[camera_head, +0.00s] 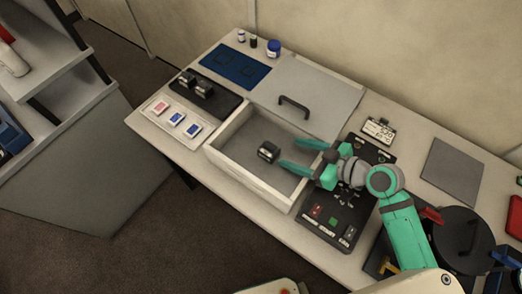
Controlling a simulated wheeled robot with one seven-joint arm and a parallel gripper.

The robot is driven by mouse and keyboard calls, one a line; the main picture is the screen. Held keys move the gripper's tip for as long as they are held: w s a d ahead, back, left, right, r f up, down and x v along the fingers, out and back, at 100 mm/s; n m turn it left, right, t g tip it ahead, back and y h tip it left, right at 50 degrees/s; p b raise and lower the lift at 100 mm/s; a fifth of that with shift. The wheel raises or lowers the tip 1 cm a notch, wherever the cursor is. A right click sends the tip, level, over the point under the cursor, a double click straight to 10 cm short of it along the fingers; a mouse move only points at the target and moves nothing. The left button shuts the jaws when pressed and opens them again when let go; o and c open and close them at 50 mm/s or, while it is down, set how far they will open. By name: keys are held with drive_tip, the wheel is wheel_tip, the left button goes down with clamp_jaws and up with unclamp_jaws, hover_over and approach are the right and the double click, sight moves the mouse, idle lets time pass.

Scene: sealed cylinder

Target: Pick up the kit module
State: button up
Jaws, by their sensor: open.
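The likely kit module is a small dark block with a light label (268,151). It sits alone on the grey floor of an open, shallow white-walled box (251,190). My gripper (288,156) is green and reaches in from the right over the box. Its two fingers are spread apart and point left toward the block. The block lies at or just beyond the fingertips; I cannot tell whether it is touched. Nothing is seen held.
A grey lid with a dark handle (330,99) lies behind the box. Two dark blocks stand on a black tray (222,107) at left, beside a white card tray (154,126). A black panel (330,238) is under my arm. A round black lid (452,236) is at right.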

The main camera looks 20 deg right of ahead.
sight(275, 150)
drive_tip(key=x, duration=0.5)
drive_tip(key=shift+w+a+f, duration=0.15)
drive_tip(key=shift+a, duration=0.1)
drive_tip(key=x, duration=0.4)
drive_tip(key=shift+s+a+f, duration=0.15)
drive_tip(key=shift+s+a, duration=0.1)
drive_tip(key=shift+w+a+f, duration=0.2)
drive_tip(key=shift+w+a, duration=0.05)
drive_tip(key=shift+w, duration=0.1)
drive_tip(key=c, duration=1.2)
